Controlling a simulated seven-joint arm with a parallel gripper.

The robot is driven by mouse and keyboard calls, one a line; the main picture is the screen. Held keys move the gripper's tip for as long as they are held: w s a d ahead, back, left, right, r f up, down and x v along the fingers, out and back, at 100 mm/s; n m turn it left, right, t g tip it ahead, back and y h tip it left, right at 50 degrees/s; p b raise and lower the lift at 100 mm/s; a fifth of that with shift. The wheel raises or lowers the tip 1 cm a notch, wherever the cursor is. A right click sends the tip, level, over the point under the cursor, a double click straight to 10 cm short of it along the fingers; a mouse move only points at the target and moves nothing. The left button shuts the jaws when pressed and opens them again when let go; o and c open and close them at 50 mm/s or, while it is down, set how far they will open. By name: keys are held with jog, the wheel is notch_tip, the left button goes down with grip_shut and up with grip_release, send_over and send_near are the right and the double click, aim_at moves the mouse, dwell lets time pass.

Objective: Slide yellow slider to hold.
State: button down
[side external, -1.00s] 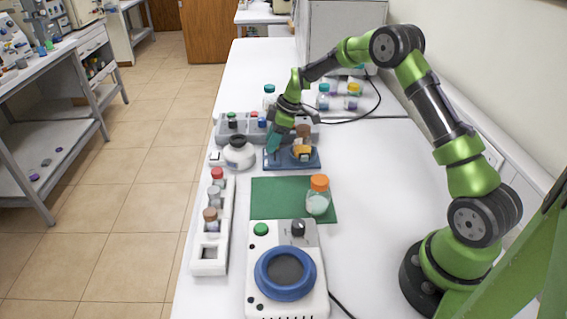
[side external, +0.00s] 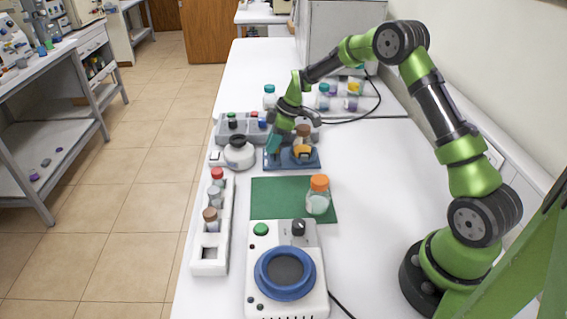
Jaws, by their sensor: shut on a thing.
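The yellow slider (side external: 303,152) is a small yellow-orange part on the right half of a blue fixture (side external: 296,165). The fixture lies on the white bench behind the green mat. My gripper (side external: 273,145) points down at the left end of the fixture, to the left of the visible yellow part. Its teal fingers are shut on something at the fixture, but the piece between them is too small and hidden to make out. A brown-capped bottle (side external: 303,131) stands just behind the yellow part.
A grey rack (side external: 222,128) with vials stands behind the fixture. A white, black-topped jar (side external: 239,153) is close to its left. An orange-capped bottle (side external: 318,195) stands on the green mat (side external: 275,197) in front. Bare bench lies to the right.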

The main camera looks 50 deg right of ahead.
aim_at(275, 160)
jog(key=shift+s+a, duration=1.35)
jog(key=shift+s, duration=0.05)
jog(key=c, duration=1)
grip_release()
jog(key=shift+d+r, duration=0.2)
jog(key=shift+r, duration=0.25)
jog(key=v, duration=1.6)
jog(key=shift+a, duration=0.1)
